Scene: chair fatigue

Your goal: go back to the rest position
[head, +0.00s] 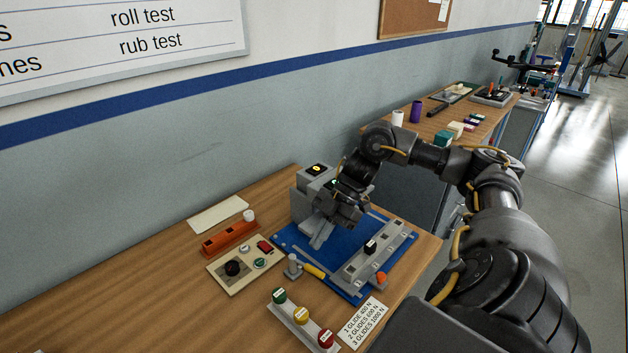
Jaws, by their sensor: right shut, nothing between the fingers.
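My right arm comes in from the right and reaches over the wooden table (120,290). My right gripper (330,222) is shut and empty, just in front of the grey machine (303,205) on the blue base plate (290,244). Its fingers point down and to the left; whether they touch the machine or plate I cannot tell. Part of the machine is hidden behind the gripper and wrist. My left gripper is not in view.
The table's left part is clear. A second table (425,121) holding several objects stands behind my arm.

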